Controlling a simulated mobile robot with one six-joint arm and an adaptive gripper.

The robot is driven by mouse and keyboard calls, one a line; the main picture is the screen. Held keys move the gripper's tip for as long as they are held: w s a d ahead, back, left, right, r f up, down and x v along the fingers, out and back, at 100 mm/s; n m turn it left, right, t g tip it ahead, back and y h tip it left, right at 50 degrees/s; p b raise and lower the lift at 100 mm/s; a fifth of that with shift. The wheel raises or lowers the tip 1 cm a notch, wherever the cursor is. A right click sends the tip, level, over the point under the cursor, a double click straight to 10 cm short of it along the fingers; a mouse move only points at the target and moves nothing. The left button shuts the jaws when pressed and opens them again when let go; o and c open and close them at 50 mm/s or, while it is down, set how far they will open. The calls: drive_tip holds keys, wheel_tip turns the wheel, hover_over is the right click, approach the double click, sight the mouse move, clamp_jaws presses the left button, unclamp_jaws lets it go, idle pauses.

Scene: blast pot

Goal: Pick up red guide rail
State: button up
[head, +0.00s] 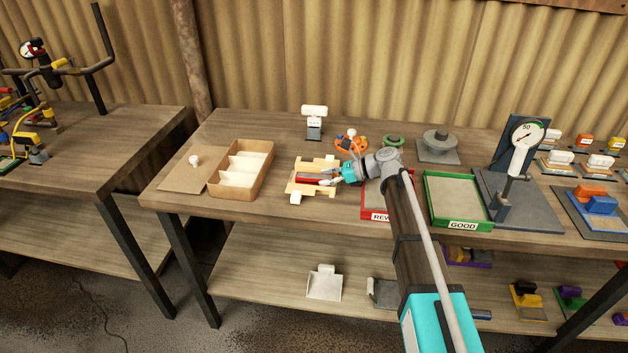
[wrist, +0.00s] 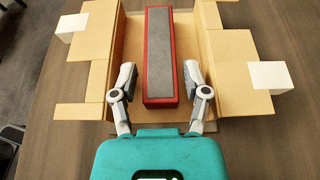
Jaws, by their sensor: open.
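The red guide rail (wrist: 148,60) is a long red bar with a grey strip along its top. It lies in the channel of a tan fixture (wrist: 222,45) with stepped side pieces and white blocks. In the head view the rail (head: 308,179) shows as a short red bar in the tan fixture (head: 328,163) on the workbench. My gripper (wrist: 160,78) is open, with one finger on each side of the rail's near end and gaps between fingers and rail. In the head view my gripper (head: 331,177) reaches in from the right.
A cardboard box with compartments (head: 270,172) stands left of the fixture. A red tray (head: 377,215) is partly hidden by my arm, with a green GOOD tray (head: 463,226) beyond it. A white-topped stand (head: 314,112) and an orange item (head: 351,142) stand behind.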

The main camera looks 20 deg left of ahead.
clamp_jaws()
idle(0.3)
drive_tip(key=shift+r, duration=0.2)
wheel_tip(320, 180, up, 2)
drive_tip(key=shift+r+p, duration=0.1)
drive_tip(key=shift+p, duration=1.1)
drive_tip(key=s+r+p, duration=0.1)
drive_tip(key=r+p, duration=0.1)
drive_tip(key=s+r+p, duration=0.2)
drive_tip(key=s+d+r+p, duration=0.1)
drive_tip(key=r+p, duration=0.1)
drive_tip(key=shift+s+d+r+p, duration=0.1)
drive_tip(key=shift+s+r+p, duration=0.25)
drive_tip(key=shift+s+p, duration=0.05)
drive_tip(key=s+d+r+p, duration=0.2)
drive_tip(key=s+r+p, duration=0.1)
drive_tip(key=s, duration=0.5)
drive_tip(key=shift+s+r+p, duration=0.4)
